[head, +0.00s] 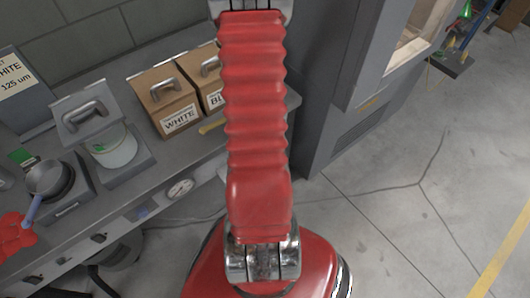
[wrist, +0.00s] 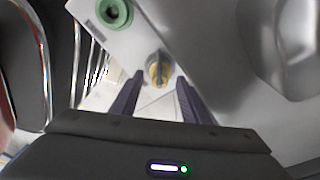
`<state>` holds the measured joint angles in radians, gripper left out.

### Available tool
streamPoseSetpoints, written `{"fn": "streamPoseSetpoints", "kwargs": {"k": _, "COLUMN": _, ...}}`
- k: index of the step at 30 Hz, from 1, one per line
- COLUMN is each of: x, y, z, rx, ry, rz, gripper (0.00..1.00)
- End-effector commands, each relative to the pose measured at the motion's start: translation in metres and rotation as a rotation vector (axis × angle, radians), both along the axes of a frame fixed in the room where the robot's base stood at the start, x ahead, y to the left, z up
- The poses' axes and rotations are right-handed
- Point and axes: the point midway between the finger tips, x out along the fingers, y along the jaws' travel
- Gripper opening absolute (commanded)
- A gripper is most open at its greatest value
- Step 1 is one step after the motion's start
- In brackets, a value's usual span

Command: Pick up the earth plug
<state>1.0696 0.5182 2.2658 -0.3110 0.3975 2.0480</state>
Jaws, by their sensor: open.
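In the wrist view a small rounded plug with a yellowish face and grey-brown body (wrist: 159,70) sits between and just beyond my fingertips. It looks like the earth plug, but I cannot read any marking on it. My gripper (wrist: 161,79) is open, with one dark purple finger on each side of the plug. I see no clear contact between fingers and plug. The head view shows neither my gripper nor this plug; my red bellowed arm covers the middle of it.
A green ring-shaped piece (wrist: 115,12) sits on a white surface beside the plug. A large smooth grey body (wrist: 225,60) fills the right of the wrist view. In the head view, a grey bench (head: 190,150) holds cardboard boxes (head: 163,99) and a pan (head: 47,178). Floor at right is mostly clear.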

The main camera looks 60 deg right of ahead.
Motion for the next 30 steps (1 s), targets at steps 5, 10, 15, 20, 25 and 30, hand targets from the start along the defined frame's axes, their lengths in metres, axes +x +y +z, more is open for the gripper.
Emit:
{"fn": "streamPoseSetpoints", "kwargs": {"k": 5, "x": -0.002, "y": -0.001, "z": -0.015, "rx": 0.001, "ry": 0.000, "rz": 0.000, "gripper": 0.42}}
{"fn": "streamPoseSetpoints", "kwargs": {"k": 10, "x": -0.002, "y": -0.001, "z": -0.018, "rx": 0.000, "ry": 0.000, "rz": 0.000, "gripper": 0.42}}
{"fn": "streamPoseSetpoints", "kwargs": {"k": 15, "x": -0.002, "y": -0.001, "z": -0.018, "rx": 0.000, "ry": 0.000, "rz": 0.000, "gripper": 0.42}}
{"fn": "streamPoseSetpoints", "kwargs": {"k": 20, "x": -0.002, "y": -0.001, "z": -0.018, "rx": 0.000, "ry": 0.000, "rz": 0.000, "gripper": 0.42}}
{"fn": "streamPoseSetpoints", "kwargs": {"k": 25, "x": -0.002, "y": -0.001, "z": -0.018, "rx": 0.000, "ry": 0.000, "rz": 0.000, "gripper": 0.38}}
{"fn": "streamPoseSetpoints", "kwargs": {"k": 30, "x": -0.002, "y": -0.001, "z": -0.018, "rx": 0.000, "ry": 0.000, "rz": 0.000, "gripper": 0.26}}
